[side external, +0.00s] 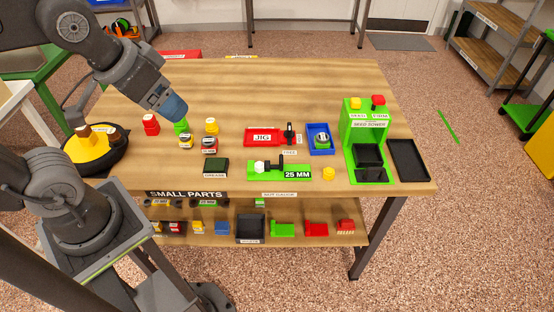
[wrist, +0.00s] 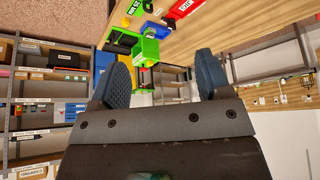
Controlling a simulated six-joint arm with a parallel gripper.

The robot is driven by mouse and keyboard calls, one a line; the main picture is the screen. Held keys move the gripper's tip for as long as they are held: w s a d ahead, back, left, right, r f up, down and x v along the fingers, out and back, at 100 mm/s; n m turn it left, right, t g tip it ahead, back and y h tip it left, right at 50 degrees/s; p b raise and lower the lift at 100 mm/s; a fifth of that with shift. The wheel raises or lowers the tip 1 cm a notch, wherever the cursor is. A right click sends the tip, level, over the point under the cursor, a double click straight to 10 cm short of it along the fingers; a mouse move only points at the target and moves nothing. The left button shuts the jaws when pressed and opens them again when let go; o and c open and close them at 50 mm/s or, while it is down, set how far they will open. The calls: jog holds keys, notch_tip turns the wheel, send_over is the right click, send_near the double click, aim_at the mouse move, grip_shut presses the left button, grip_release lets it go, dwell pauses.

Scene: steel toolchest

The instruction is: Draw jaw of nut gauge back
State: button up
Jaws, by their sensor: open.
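The nut gauge (side external: 262,177) is a green block with a "25 MM" label near the table's front edge, in the middle of the side view. A white knob-like piece (side external: 259,166) and a dark upright part (side external: 281,161) sit on it; which is the jaw I cannot tell for sure. My gripper (side external: 174,109) is up and to the left of the gauge, apart from it. In the wrist view my gripper (wrist: 165,78) shows two blue fingers spread wide with nothing between them. A green labelled piece at that view's top edge may be the gauge.
A red jig (side external: 263,137), blue bin (side external: 320,139) and green machine (side external: 365,135) stand behind and right of the gauge. Small red, green and yellow pieces stand near my gripper.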

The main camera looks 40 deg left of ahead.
jog(key=w+n+g, duration=0.1)
jog(key=w, duration=0.3)
jog(key=w+d+f+n+g, duration=0.1)
jog(key=w, duration=0.2)
jog(key=w+f+n, duration=0.1)
jog(key=w+n, duration=0.1)
jog(key=w, duration=0.2)
jog(key=shift+w+d+g, duration=0.3)
jog(key=shift+d+g, duration=0.1)
jog(key=c, duration=0.7)
jog(key=w+f+n, duration=0.1)
jog(key=w+f, duration=0.1)
jog(key=w+d+f+n+g, duration=0.1)
jog(key=w, duration=0.2)
jog(key=w+f, duration=0.2)
jog(key=shift+w+d+f+n+g, duration=0.15)
jog(key=shift+d+f+n+g, duration=0.15)
jog(key=shift+d+f+n, duration=0.1)
jog(key=shift+c, duration=0.8)
jog(key=n+g, duration=0.1)
jog(key=n, duration=0.1)
send_over(282, 157)
notch_tip(282, 157, down, 6)
notch_tip(282, 157, down, 14)
jog(key=shift+a+f, duration=0.1)
jog(key=shift+c, duration=0.4)
grip_shut()
